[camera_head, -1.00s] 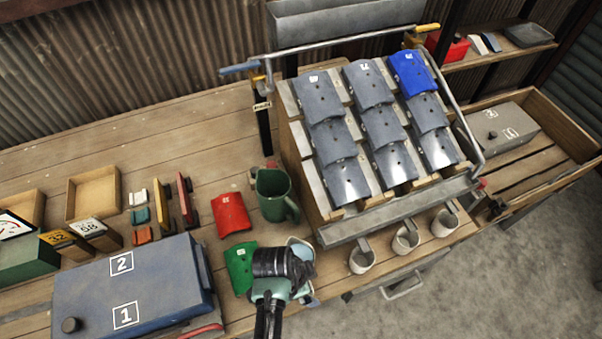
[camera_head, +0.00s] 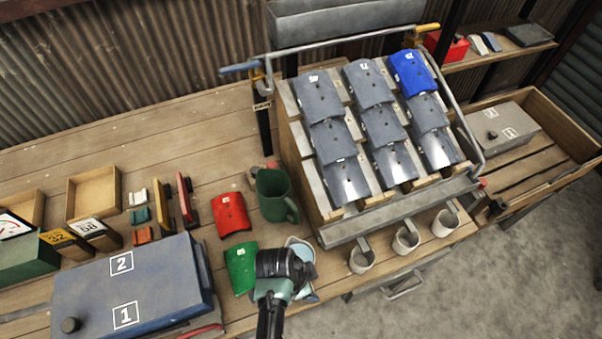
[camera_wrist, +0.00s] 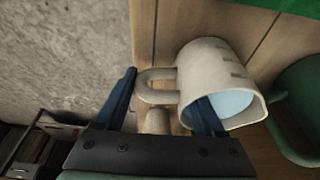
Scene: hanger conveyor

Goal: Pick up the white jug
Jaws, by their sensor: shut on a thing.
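The white jug (camera_wrist: 207,65) has a loop handle and a pale blue inside, and shows large in the wrist view. In the head view the white jug (camera_head: 301,245) is at the bench's front edge, mostly hidden behind my gripper (camera_head: 292,272). In the wrist view my gripper (camera_wrist: 167,88) has one finger beyond the handle and the other at the jug's mouth, with the handle between them. It is shut on the jug. I cannot tell whether the jug touches the bench.
A green jug (camera_head: 272,196) stands behind, with a red plate (camera_head: 231,214) and green plate (camera_head: 240,268) to its left. A blue box (camera_head: 135,285) is at the left. The rack (camera_head: 330,232) with several grey plates and small cups (camera_head: 361,260) is at the right.

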